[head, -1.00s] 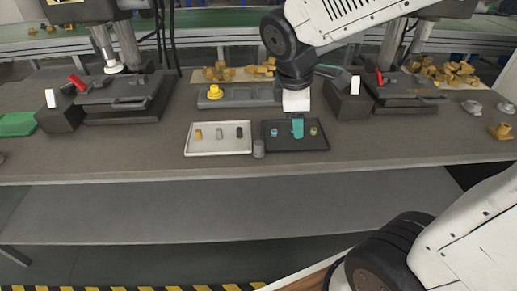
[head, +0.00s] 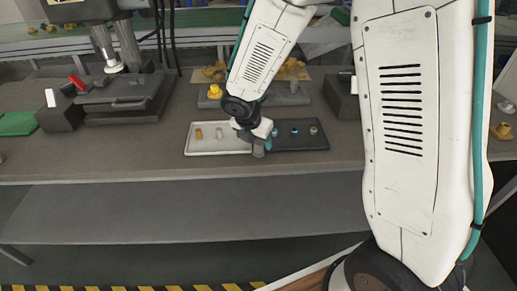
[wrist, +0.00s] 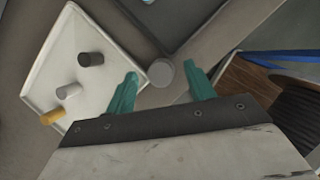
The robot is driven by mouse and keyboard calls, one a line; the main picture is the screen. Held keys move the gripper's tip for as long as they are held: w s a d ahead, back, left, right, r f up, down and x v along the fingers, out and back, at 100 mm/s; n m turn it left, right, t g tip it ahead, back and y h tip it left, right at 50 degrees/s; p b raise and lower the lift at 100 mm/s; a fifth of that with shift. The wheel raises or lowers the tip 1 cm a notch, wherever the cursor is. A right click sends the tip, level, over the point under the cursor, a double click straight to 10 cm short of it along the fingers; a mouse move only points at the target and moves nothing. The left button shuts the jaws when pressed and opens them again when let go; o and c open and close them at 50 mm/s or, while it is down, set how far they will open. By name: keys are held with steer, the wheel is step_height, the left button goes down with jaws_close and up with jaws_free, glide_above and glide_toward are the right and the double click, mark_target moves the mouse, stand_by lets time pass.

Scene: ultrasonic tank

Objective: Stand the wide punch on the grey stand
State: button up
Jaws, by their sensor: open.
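A short grey cylinder (wrist: 161,72) stands upright on the table between the two trays; it also shows in the head view (head: 258,151). I cannot tell whether it is the wide punch or the grey stand. My gripper (wrist: 162,74) is open, its teal fingers on either side of this cylinder, with gaps visible. The white tray (head: 193,150) holds an orange, a grey and a dark cylinder (wrist: 90,59). The dark tray (head: 300,145) holds three small pieces, one of them blue-teal (head: 277,132). My arm hides part of both trays in the head view.
A long grey block (head: 290,98) lies behind the trays with a yellow piece (head: 214,91) on its left. A press with a dark base (head: 120,102) stands at the left. The table front is clear.

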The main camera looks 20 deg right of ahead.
steer(key=shift+x, duration=1.1)
jaws_close()
steer(key=shift+r, duration=0.2)
